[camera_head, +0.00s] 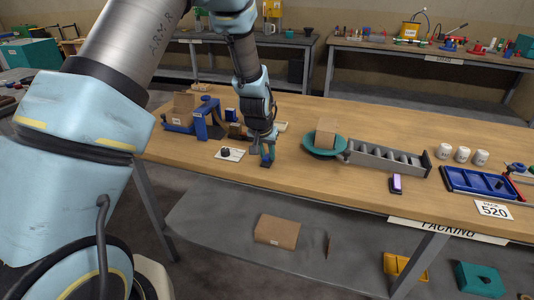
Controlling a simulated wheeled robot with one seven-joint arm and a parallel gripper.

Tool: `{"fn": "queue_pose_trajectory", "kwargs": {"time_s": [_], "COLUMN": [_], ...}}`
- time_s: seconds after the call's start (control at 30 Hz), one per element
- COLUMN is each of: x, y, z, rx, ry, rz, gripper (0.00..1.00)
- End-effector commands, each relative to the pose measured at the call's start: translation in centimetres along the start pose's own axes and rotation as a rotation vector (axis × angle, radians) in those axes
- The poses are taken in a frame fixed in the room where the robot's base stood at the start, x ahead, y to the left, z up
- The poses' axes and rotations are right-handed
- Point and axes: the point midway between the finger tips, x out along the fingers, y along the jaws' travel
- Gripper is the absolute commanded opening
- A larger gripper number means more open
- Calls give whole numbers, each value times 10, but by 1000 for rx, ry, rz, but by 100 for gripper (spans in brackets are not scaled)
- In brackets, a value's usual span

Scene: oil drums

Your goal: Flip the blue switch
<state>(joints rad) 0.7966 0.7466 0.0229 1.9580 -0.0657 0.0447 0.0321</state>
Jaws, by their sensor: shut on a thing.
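My gripper (262,145) points down over the near left part of the wooden table. It is shut on a small dark blue-green piece (267,159) at the table top. The fingers hide part of this piece, and I cannot tell for sure whether it is the blue switch. A white plate with a black knob (227,153) lies just left of my gripper. A small blue block (231,115) stands behind and to the left, apart from the fingers.
A blue clamp-like stand (208,121) is left of my gripper. To the right are a teal dish (318,152) with a box, a grey slotted rack (385,158), white cups (462,154) and a blue tray (476,182). The table front between gripper and dish is clear.

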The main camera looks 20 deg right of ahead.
Motion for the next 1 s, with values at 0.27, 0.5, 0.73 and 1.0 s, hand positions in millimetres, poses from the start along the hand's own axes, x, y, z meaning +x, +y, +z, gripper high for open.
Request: {"fn": "queue_pose_trajectory", "kwargs": {"time_s": [0.27,0.5,0.73,1.0], "x": [0,0,4,8], "y": [0,0,0,0], "z": [0,0,4,9], "rx": [0,0,0,0], "ry": [0,2,52,199], "rz": [0,0,0,1], "gripper": [0,0,0,0]}}
